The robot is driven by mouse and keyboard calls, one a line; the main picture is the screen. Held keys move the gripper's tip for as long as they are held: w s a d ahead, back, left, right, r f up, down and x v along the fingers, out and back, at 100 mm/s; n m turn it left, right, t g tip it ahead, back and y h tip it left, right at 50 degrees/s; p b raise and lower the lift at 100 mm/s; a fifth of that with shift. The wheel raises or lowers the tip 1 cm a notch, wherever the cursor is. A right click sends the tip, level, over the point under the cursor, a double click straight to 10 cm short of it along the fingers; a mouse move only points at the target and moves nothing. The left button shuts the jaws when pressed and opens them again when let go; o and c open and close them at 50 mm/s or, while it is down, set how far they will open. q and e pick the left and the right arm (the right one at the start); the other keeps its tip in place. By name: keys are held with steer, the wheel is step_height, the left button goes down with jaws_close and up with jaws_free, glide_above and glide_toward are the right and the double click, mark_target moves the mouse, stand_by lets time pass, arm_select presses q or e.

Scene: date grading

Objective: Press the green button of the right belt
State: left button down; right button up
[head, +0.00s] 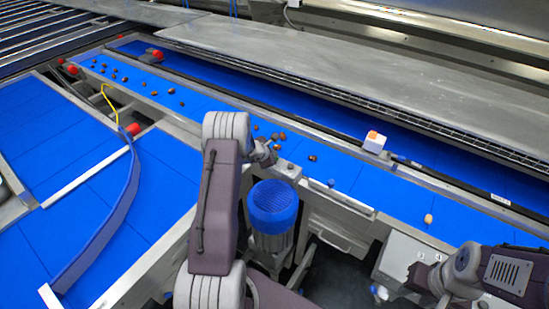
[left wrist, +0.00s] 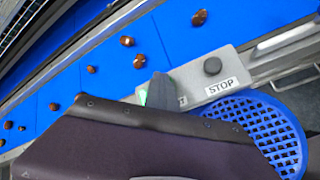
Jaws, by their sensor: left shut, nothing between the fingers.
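A grey control box (left wrist: 225,75) at the edge of a blue belt (left wrist: 60,85) carries a black button (left wrist: 212,66) beside a STOP label (left wrist: 221,87). A second label is mostly covered by my left gripper (left wrist: 158,92). A green button (left wrist: 143,96) shows only as a sliver beside the fingertip; I cannot tell whether they touch. In the head view my left gripper (head: 268,154) is shut and empty, just above and left of the control box (head: 288,170). My right gripper (head: 418,276) is at the lower right, its fingers too unclear to judge.
A blue mesh basket (head: 272,205) stands just in front of the box. Several brown dates (head: 313,158) lie on the belt. A white block with an orange top (head: 374,142) sits at its far edge. A white panel (head: 398,258) stands near my right gripper.

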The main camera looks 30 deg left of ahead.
arm_select(q)
steer(key=shift+r, duration=0.7)
steer(key=shift+r+p, duration=0.1)
steer(key=shift+p, duration=0.2)
steer(key=shift+r+p, duration=1.5)
steer(key=shift+r, duration=0.95)
